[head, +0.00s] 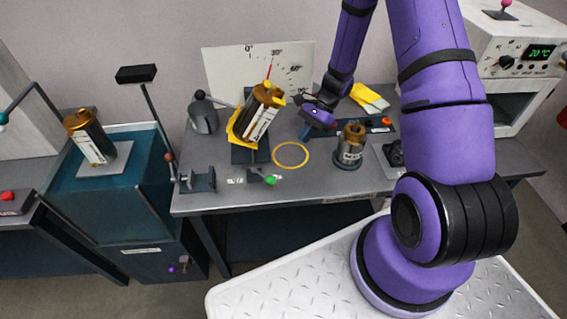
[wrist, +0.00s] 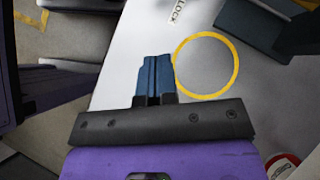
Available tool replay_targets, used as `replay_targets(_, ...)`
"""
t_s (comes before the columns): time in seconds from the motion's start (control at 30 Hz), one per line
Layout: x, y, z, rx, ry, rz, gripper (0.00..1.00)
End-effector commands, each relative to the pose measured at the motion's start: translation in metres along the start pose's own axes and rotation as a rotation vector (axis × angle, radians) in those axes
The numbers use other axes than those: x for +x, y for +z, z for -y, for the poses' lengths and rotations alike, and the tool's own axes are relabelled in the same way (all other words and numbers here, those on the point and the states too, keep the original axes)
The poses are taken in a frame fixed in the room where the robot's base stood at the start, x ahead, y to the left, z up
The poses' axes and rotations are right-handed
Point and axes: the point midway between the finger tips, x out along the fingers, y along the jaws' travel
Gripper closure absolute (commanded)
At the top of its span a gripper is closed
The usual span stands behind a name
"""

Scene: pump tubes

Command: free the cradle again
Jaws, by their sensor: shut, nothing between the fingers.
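The cradle (head: 237,127) is yellow on a dark stand, in front of the angle board. A tube (head: 262,112) with a brass-coloured top and pale label lies tilted in it. A yellow clip-like part shows near the tube's upper end. My gripper (head: 304,133) is to the right of the cradle, apart from the tube, with its blue fingers pointing down. In the wrist view the fingers (wrist: 155,75) are shut together with nothing between them. The tube is not clearly visible in the wrist view.
A yellow ring (head: 291,166) marks bare bench in front of my gripper. A short brass-topped canister (head: 350,146) stands to its right. A grey vessel (head: 203,117) and a small dark bracket (head: 197,181) stand left of the cradle.

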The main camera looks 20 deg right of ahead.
Motion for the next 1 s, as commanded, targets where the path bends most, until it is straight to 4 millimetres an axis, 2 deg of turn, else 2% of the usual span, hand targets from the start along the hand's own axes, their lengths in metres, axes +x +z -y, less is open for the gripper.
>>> replay_targets(0.17, 0.018, 0.001, 0.0, 0.001, 0.003, 0.002, 1.0)
replay_targets(0.63, 0.103, 0.001, -0.001, 0.0, 0.004, 0.002, 1.0)
replay_targets(0.8, 0.119, 0.016, 0.0, -0.001, 0.001, 0.0, 1.0)
replay_targets(1.0, 0.129, 0.024, 0.0, -0.001, 0.001, 0.0, 1.0)
